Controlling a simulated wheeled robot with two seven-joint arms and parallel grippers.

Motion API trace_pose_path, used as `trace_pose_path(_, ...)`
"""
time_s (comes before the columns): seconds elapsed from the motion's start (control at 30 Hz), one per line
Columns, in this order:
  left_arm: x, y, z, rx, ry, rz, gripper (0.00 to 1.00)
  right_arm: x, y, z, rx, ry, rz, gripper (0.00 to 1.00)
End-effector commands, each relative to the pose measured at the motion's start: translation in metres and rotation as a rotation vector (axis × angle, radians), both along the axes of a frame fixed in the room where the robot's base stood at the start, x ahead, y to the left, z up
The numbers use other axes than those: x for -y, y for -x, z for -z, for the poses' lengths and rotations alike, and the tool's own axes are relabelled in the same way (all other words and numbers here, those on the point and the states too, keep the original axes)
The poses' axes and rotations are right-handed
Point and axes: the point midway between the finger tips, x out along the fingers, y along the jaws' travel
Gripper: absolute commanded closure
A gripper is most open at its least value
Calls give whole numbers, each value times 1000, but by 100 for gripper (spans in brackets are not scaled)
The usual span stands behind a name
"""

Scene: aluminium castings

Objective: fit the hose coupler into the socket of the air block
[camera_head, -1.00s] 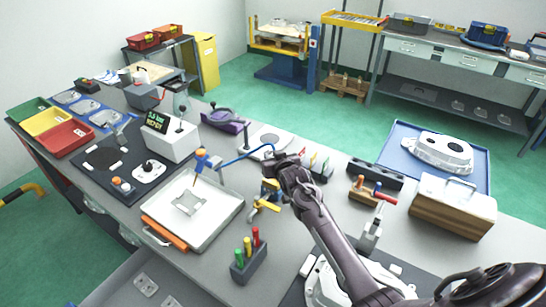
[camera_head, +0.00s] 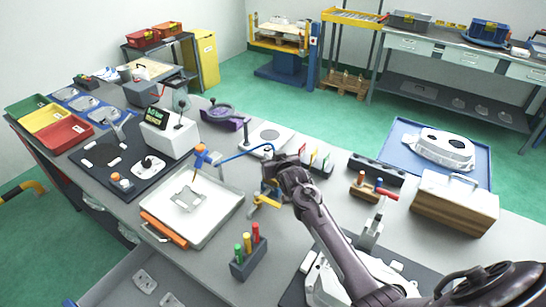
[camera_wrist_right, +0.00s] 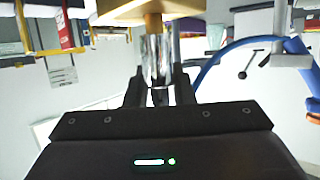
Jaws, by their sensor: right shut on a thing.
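My right gripper (camera_head: 270,182) is low over the middle of the bench, beside a yellow part (camera_head: 265,201) that looks like the air block or its lever. In the right wrist view my gripper (camera_wrist_right: 160,92) is shut on a shiny metal cylinder, the hose coupler (camera_wrist_right: 154,58). Its far end meets or overlaps a yellow-tan block (camera_wrist_right: 140,8) at the top edge. I cannot tell whether it is inside a socket. In the head view the coupler is hidden by my gripper. My left gripper is not in view.
A blue hose (camera_head: 245,153) arches behind my gripper; it also shows in the right wrist view (camera_wrist_right: 225,48). A white tray (camera_head: 215,215) with an orange handle lies left. A holder with coloured pegs (camera_head: 249,262) stands in front. A wood-sided toolbox (camera_head: 455,210) is at right.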

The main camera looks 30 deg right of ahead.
Motion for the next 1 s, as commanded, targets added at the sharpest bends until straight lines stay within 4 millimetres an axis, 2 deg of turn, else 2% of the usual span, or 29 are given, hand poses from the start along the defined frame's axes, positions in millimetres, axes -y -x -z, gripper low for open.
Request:
trace_pose_path(0.47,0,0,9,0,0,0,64,0,0,13,0,0,0,100)
trace_pose_path(0.5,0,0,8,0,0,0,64,0,0,13,1,0,0,77)
trace_pose_path(0.7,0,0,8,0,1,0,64,0,0,12,1,0,0,52)
trace_pose_path(1.0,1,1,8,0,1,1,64,0,2,12,0,0,0,52)
